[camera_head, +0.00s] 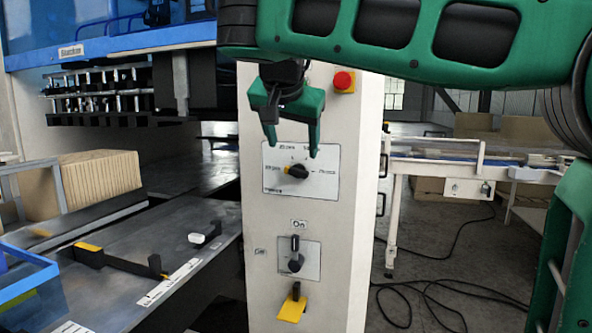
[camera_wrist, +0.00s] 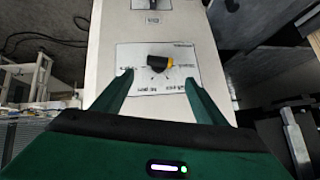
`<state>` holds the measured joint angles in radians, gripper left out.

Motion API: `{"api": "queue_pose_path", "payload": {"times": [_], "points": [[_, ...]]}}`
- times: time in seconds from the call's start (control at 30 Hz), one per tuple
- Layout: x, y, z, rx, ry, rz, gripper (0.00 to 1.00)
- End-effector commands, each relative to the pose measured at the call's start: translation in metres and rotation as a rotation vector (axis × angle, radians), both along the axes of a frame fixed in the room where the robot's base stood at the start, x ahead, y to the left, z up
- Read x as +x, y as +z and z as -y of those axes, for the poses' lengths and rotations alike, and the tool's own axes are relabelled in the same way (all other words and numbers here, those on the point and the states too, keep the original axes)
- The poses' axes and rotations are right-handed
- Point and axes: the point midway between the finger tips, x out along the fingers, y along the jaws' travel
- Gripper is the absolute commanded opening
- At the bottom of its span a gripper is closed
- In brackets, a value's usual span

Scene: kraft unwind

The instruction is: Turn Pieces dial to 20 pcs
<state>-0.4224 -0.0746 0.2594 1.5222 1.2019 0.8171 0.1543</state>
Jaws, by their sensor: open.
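The Pieces dial (camera_head: 298,171) is a black knob with a yellow end on a white label plate (camera_head: 325,188) on the cream column. Its yellow end points left, toward a label whose number is too blurred to read surely. The dial also shows in the wrist view (camera_wrist: 153,63), upside down, with its yellow end to the right. My green gripper (camera_head: 292,149) is open and empty in front of the plate, its tips just above the dial in the head view. In the wrist view, the gripper's fingers (camera_wrist: 158,78) stand either side of the plate's printed marks, apart from the knob.
A red button (camera_head: 343,81) sits above the plate on the column. Below are an On/Off switch (camera_head: 295,255) and a yellow tag (camera_head: 292,308). A grey worktable (camera_head: 120,285) lies left; a conveyor (camera_head: 435,167) and floor cables are at right.

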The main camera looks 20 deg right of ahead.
Motion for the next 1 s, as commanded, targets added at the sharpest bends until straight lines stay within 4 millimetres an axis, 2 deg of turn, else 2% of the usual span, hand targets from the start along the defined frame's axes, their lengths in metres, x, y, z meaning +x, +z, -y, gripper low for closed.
{"api": "queue_pose_path", "payload": {"times": [0.5,0.7,1.0], "points": [[0.053,-0.058,0.026,-0.001,-0.002,-0.004,0.66],[0.064,-0.069,0.031,-0.002,-0.001,-0.003,0.66],[0.066,-0.071,0.031,0.0,-0.001,-0.003,0.66]]}}
